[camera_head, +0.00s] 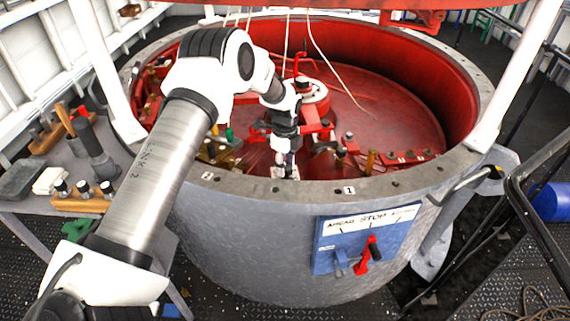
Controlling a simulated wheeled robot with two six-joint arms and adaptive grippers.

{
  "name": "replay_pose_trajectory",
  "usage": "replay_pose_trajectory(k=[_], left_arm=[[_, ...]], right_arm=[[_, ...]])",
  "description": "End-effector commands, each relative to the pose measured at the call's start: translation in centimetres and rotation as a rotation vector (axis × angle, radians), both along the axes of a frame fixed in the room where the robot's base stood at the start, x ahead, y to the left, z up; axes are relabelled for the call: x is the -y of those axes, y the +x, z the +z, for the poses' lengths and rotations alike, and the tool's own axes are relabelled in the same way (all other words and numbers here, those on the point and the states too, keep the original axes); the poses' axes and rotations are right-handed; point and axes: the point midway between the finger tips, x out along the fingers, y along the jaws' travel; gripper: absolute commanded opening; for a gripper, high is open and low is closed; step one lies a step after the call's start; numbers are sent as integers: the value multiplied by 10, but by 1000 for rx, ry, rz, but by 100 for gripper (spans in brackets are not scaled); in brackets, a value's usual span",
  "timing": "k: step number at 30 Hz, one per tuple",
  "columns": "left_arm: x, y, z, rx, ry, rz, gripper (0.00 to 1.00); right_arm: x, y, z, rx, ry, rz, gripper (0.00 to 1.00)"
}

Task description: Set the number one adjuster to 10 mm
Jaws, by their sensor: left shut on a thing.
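My left arm reaches in from the left over the rim of a round red-lined vessel. My left gripper (286,158) points down just inside the near rim and is shut on a small upright part, which looks like an adjuster. The fingers hide most of that part, and its scale or setting cannot be read. A plate marked 1 (349,190) is on the rim to the right of the gripper, and a plate marked 2 (207,177) is to its left. My right gripper is not in view.
The grey rim (410,178) curves close around the gripper. Red levers and brass fittings (370,160) stand inside to its right. A blue panel (365,240) with a red handle hangs outside. A side table (25,207) with tools stands at the left.

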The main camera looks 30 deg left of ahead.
Motion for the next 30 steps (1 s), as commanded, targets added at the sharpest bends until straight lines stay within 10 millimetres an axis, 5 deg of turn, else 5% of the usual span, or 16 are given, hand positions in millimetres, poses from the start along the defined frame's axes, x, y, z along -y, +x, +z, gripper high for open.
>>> replay_pose_trajectory(k=[4,5,6,7,19,30], left_arm=[[1,-4,-5,-13,-3,1,8],[1,-4,-5,-13,-3,1,50],[1,-4,-4,-12,-3,1,64],[1,-3,-4,-11,-2,1,68],[0,-1,8,-3,-1,1,68],[1,0,94,-4,-1,1,68]], right_arm=[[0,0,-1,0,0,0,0],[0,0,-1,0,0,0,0],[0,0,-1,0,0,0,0],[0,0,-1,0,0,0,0],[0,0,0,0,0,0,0],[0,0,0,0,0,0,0]])
